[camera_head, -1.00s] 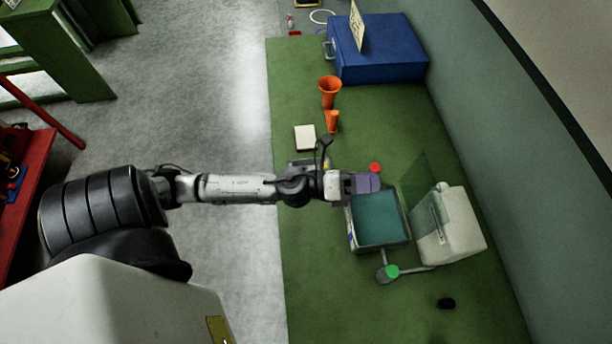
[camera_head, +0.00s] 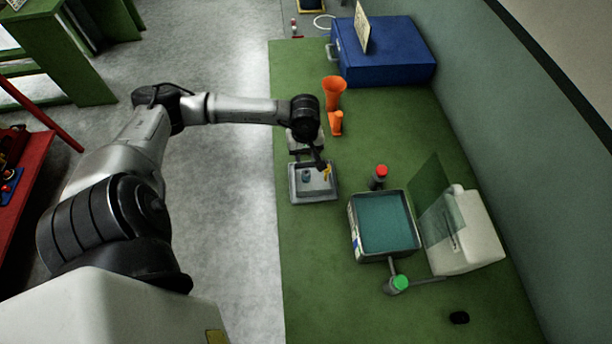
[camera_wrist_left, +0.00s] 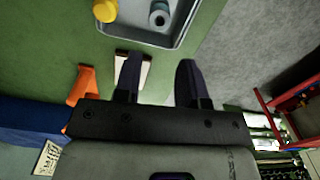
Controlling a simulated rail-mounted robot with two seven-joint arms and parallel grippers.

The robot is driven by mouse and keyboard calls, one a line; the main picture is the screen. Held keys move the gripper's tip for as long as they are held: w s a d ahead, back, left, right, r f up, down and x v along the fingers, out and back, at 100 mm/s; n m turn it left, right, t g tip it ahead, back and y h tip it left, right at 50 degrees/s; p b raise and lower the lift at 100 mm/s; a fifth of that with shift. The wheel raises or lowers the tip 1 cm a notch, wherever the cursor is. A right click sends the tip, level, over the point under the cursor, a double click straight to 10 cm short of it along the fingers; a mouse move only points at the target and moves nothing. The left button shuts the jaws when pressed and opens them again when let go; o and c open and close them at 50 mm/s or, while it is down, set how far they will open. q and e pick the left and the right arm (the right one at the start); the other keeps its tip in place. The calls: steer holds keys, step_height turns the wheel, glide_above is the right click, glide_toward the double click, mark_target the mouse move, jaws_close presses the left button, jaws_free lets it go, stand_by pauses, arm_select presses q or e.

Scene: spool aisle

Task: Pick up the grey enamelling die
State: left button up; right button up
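The grey enamelling die (camera_head: 306,176) stands in a shallow grey tray (camera_head: 314,199) on the green surface. In the left wrist view the die (camera_wrist_left: 160,16) shows as a short grey cylinder with a hole, inside the tray (camera_wrist_left: 152,40) near the top edge. A yellow piece (camera_head: 327,172) is in the same tray, beside the die. My left gripper (camera_wrist_left: 160,72) is open, with nothing between its fingers, and apart from the die. In the head view the left gripper (camera_head: 302,145) is mostly hidden under the wrist, just beyond the tray. My right gripper is not in view.
An orange funnel (camera_head: 334,92) stands beyond the wrist, near a blue case (camera_head: 385,52). Right of the tray are a red-topped item (camera_head: 380,173), a teal-lined bin (camera_head: 386,222), a white container (camera_head: 475,235) and a green-capped item (camera_head: 398,284).

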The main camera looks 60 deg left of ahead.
mark_target(306, 172)
arm_select(q)
steer(key=f, duration=1.2)
steer(key=shift+d+f, duration=0.1)
steer(key=shift+d, duration=0.2)
steer(key=shift+c, duration=0.4)
steer(key=c, duration=0.5)
